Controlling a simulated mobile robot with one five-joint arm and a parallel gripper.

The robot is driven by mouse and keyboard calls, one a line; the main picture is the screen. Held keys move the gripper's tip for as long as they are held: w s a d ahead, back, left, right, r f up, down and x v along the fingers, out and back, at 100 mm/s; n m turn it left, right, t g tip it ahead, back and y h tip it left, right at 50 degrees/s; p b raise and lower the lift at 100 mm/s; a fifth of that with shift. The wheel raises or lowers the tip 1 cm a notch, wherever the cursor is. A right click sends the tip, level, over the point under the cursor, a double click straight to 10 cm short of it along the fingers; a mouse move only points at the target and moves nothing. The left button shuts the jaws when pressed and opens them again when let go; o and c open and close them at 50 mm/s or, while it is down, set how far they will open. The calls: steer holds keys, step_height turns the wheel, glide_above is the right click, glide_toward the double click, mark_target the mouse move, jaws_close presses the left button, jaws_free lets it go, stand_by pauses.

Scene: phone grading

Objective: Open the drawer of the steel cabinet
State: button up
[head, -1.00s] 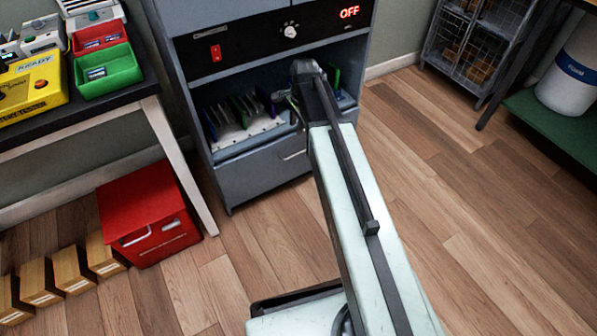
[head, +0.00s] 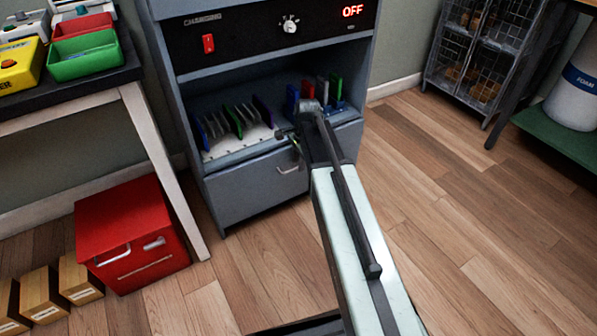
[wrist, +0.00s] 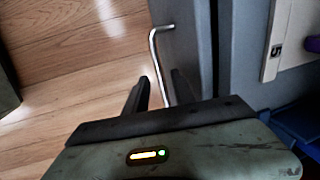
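The grey steel cabinet (head: 192,128) stands in the middle of the head view. Its drawer (head: 245,193) is the plain grey front below the open shelf and looks shut. The drawer's bar handle (head: 291,168) shows just below my gripper (head: 293,142). In the wrist view the silver handle (wrist: 154,48) runs down toward my gripper (wrist: 161,90). One dark finger is left of the bar, and a dark shape, seemingly the other finger, is right of it. The fingers look apart, with the bar's lower end between them; contact cannot be told.
The cabinet's shelf holds several upright coloured phones in a white rack (head: 235,143). A red box (head: 130,235) stands on the floor at left, under a table (head: 120,84) with trays. A wire cage (head: 480,45) stands at right. Wooden floor is clear in front and right.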

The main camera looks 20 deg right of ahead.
steer(key=shift+w+f, duration=0.1)
steer(key=shift+f, duration=0.45)
jaws_close()
steer(key=shift+a, duration=0.15)
stand_by(0.9)
